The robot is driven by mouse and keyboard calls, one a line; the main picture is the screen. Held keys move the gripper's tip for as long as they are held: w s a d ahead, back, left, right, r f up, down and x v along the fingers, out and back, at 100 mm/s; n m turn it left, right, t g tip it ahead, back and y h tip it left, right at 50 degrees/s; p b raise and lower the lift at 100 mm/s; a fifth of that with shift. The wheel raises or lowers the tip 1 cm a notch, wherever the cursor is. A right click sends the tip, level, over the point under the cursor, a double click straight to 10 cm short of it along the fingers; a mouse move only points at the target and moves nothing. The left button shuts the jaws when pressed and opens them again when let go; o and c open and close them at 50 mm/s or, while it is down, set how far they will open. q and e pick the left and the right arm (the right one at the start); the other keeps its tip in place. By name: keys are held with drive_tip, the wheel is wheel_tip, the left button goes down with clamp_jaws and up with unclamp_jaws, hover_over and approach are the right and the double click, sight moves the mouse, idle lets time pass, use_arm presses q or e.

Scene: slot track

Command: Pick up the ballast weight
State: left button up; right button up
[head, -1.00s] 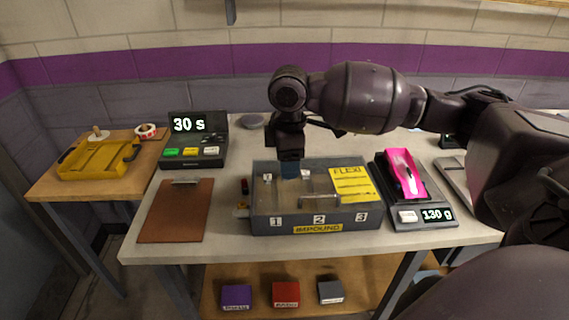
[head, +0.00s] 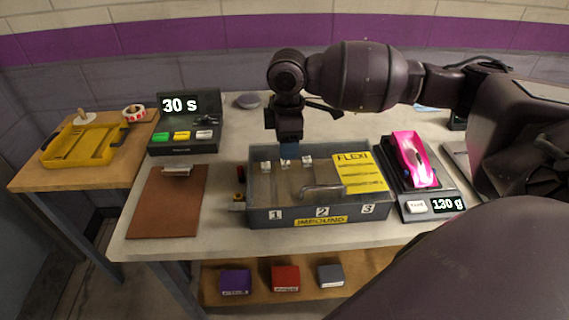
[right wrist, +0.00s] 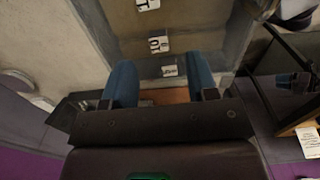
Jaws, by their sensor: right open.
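My right gripper (head: 289,150) hangs fingers down over the back rim of the grey impound box (head: 262,215). In the right wrist view its two blue fingers (right wrist: 161,80) stand apart with nothing held between them. Small white-labelled pieces lie in the box: a left one (head: 265,165), a middle one (head: 285,162) just below the fingertips, and a right one (head: 307,160). In the right wrist view one label (right wrist: 158,43) lies beyond the fingertips and another (right wrist: 170,71) shows between them. I cannot tell which piece, if any, is the ballast weight. My left gripper is not in view.
A yellow FLEXI sheet (head: 358,172) covers the box's right part. A pink car (head: 414,160) sits on a scale reading 130 g, right of the box. A clipboard (head: 165,205) and timer (head: 184,140) are left. Purple, red and grey boxes (head: 330,276) sit on the lower shelf.

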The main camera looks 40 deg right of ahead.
sight(285, 164)
drive_tip(key=shift+w+a+f+b, duration=0.1)
drive_tip(key=shift+f+b, duration=0.15)
drive_tip(key=shift+f, duration=1.1)
drive_tip(key=shift+w+f+b, duration=0.1)
drive_tip(key=shift+f+b, duration=0.15)
drive_tip(key=shift+f, duration=1.05)
drive_tip(key=shift+r, duration=0.1)
drive_tip(key=shift+c, duration=0.4)
clamp_jaws()
